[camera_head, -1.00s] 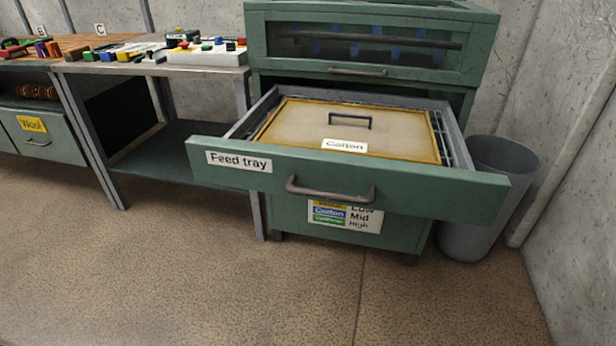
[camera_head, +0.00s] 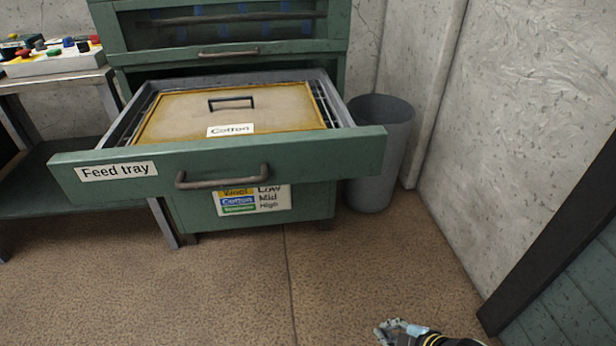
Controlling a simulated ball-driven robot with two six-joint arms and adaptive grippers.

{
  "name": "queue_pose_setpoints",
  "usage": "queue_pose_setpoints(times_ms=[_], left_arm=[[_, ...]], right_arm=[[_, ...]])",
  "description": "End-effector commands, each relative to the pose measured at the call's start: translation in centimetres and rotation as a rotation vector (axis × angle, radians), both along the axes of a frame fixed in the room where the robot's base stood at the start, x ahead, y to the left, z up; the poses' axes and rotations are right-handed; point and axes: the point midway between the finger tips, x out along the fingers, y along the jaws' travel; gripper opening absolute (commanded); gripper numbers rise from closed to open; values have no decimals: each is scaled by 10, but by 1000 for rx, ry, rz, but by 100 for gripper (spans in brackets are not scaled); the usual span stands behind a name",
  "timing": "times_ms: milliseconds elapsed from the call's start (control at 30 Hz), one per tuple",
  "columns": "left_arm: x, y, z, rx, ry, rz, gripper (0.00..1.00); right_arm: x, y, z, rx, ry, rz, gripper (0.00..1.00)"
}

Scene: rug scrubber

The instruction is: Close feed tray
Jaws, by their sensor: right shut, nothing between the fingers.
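The feed tray (camera_head: 330,150) is a green drawer pulled well out of the green cabinet (camera_head: 229,60). Its front carries a "Feed tray" label (camera_head: 117,171) and a grey bar handle (camera_head: 222,181). Inside lies a tan panel with a yellow frame (camera_head: 180,115), a dark handle and a "Cotton" label. My right gripper (camera_head: 392,330) is at the bottom edge, right of centre, shut and empty. It is well apart from the tray front. My left gripper is not in view.
A grey bin (camera_head: 378,160) stands right of the cabinet, by the concrete wall (camera_head: 500,130). A metal table (camera_head: 60,80) with a button panel (camera_head: 50,60) is at left. A dark-framed panel (camera_head: 560,230) is at lower right. The floor before the tray is clear.

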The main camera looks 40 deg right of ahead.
Motion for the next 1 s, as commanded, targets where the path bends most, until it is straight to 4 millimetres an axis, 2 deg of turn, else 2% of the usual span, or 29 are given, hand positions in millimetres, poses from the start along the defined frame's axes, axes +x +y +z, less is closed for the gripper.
queue_pose_setpoints(times_ms=[33,67,100,167,200,300,400,467,533,633,767,1000], left_arm=[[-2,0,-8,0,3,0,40],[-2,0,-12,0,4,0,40],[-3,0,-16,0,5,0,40],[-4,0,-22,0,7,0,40],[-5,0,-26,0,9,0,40],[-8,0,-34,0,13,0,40],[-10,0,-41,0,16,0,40],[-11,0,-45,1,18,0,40],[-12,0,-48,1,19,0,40],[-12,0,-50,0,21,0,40],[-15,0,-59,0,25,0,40],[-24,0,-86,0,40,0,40]], right_arm=[[38,-14,37,-106,-148,117,0],[60,-18,65,-178,-239,189,0],[83,-21,103,-272,-356,276,0],[107,-20,157,-400,-515,384,0],[117,-15,191,-471,-610,443,0],[126,0,257,-586,-790,547,0],[123,13,292,-609,-882,605,0],[117,16,295,-608,-888,637,0],[111,13,286,-608,-866,656,0],[117,16,285,-605,-865,653,0],[138,21,285,-606,-866,651,0],[188,35,282,-605,-864,650,0]])
